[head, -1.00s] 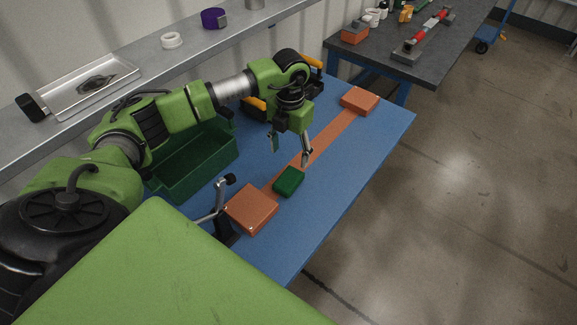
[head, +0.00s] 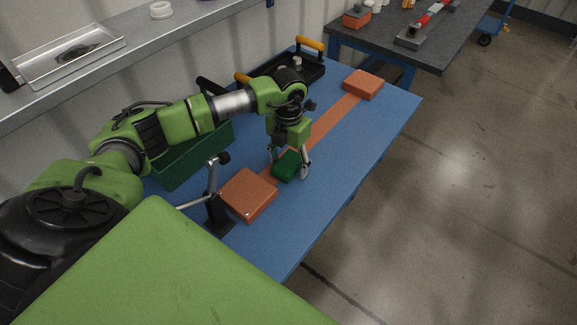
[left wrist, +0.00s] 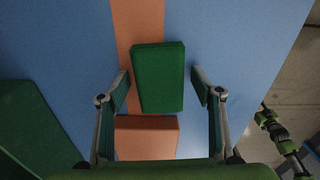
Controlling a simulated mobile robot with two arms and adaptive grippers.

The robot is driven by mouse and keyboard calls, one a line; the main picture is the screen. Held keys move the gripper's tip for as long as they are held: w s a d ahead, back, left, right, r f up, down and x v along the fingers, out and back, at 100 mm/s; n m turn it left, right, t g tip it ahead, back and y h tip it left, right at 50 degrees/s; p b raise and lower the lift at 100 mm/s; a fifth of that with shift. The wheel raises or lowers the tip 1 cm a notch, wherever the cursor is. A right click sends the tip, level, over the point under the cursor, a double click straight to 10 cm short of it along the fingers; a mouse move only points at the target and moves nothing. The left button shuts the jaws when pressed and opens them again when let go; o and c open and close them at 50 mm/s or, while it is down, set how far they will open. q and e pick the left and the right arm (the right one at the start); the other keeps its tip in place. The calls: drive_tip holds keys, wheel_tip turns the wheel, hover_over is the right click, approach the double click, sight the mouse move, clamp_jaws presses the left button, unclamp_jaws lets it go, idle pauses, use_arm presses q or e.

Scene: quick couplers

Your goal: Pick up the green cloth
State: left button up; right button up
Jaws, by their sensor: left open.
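The green cloth (head: 287,166) is a small folded block lying on the orange strip of the blue table, beside the near orange block. In the left wrist view the cloth (left wrist: 158,77) sits between the two fingers, with a gap on each side. My left gripper (head: 289,170) is open and lowered around the cloth, one finger on each side. It also shows in the left wrist view (left wrist: 162,88). My right gripper is not seen for certain in either view.
The near orange block (head: 248,194) is close to the gripper, next to a black clamp stand (head: 217,213). A green bin (head: 190,158) and a black tray (head: 305,75) stand at the table's back. A far orange block (head: 363,84) ends the strip. The table's right side is clear.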

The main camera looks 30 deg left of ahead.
sight(288, 161)
use_arm(q)
drive_tip(key=shift+r, duration=0.1)
drive_tip(key=c, duration=1.1)
drive_tip(key=shift+r+p, duration=0.45)
drive_tip(key=shift+r, duration=0.05)
wheel_tip(288, 161, up, 2)
drive_tip(key=shift+r+p, duration=0.15)
drive_tip(key=shift+p, duration=0.65)
drive_tip(key=s+r+p, duration=0.1)
drive_tip(key=r+p, duration=0.1)
drive_tip(key=s+d+r+p, duration=0.1)
drive_tip(key=r+p, duration=0.1)
drive_tip(key=s+d+r+p, duration=0.1)
drive_tip(key=r+p, duration=0.1)
drive_tip(key=shift+s+d, duration=0.25)
drive_tip(key=shift+s, duration=0.05)
drive_tip(key=s+d+r+p, duration=0.1)
drive_tip(key=s, duration=0.1)
drive_tip(key=s+d+r+p, duration=0.1)
drive_tip(key=s+d+p, duration=0.1)
drive_tip(key=s, duration=0.1)
drive_tip(key=s+d+r+p, duration=0.1)
drive_tip(key=s+d, duration=0.1)
drive_tip(key=s, duration=0.1)
drive_tip(key=shift+d+r, duration=0.25)
drive_tip(key=shift+r, duration=0.05)
drive_tip(key=shift+w, duration=0.1)
